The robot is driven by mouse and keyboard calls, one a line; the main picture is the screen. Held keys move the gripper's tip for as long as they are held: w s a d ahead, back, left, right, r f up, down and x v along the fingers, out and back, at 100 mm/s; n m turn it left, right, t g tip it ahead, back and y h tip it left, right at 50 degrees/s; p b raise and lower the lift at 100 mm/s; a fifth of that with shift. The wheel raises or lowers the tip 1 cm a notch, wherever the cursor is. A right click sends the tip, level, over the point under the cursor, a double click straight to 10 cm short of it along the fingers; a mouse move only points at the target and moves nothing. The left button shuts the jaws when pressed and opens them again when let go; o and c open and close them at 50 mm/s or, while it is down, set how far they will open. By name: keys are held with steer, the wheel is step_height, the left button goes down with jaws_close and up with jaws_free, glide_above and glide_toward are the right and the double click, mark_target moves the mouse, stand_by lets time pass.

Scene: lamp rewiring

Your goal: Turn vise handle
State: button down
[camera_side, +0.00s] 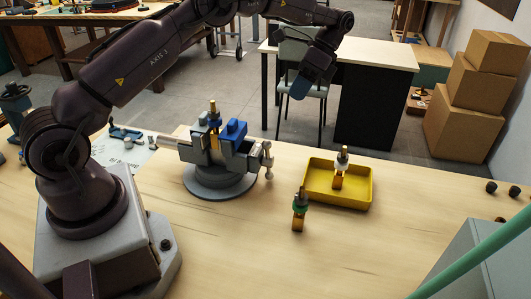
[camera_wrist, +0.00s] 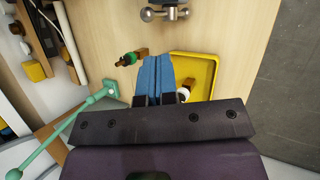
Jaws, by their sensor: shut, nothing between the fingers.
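A grey bench vise (camera_side: 222,184) stands on a round base on the wooden bench, with blue parts on its jaws. An orange part with a brass tip (camera_side: 213,115) stands upright between the jaws. The metal vise handle (camera_side: 267,156), with ball ends, is on the vise's right side. The handle also shows at the top of the wrist view (camera_wrist: 165,14). My gripper (camera_side: 299,90) is raised above and to the right of the vise, apart from the handle. Its blue fingers (camera_wrist: 157,62) are together and hold nothing.
A yellow tray (camera_side: 338,200) with an upright socket-like part (camera_side: 341,163) is right of the vise. A similar part with a green ring (camera_side: 299,206) stands in front of the tray. A green arm (camera_side: 480,250) crosses the lower right. The front bench middle is clear.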

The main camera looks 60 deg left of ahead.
steer(key=s+d+r+n+t+y, duration=0.1)
steer(key=s+d+t+y, duration=1.4)
steer(key=s+d+t, duration=0.3)
glide_toward(266, 147)
steer(key=shift+n+g, duration=0.3)
steer(key=shift+g, duration=0.1)
steer(key=x, duration=0.7)
steer(key=shift+w+a+r, duration=0.1)
steer(key=shift+w+a, duration=0.05)
steer(key=shift+w, duration=0.15)
steer(key=shift+r, duration=0.1)
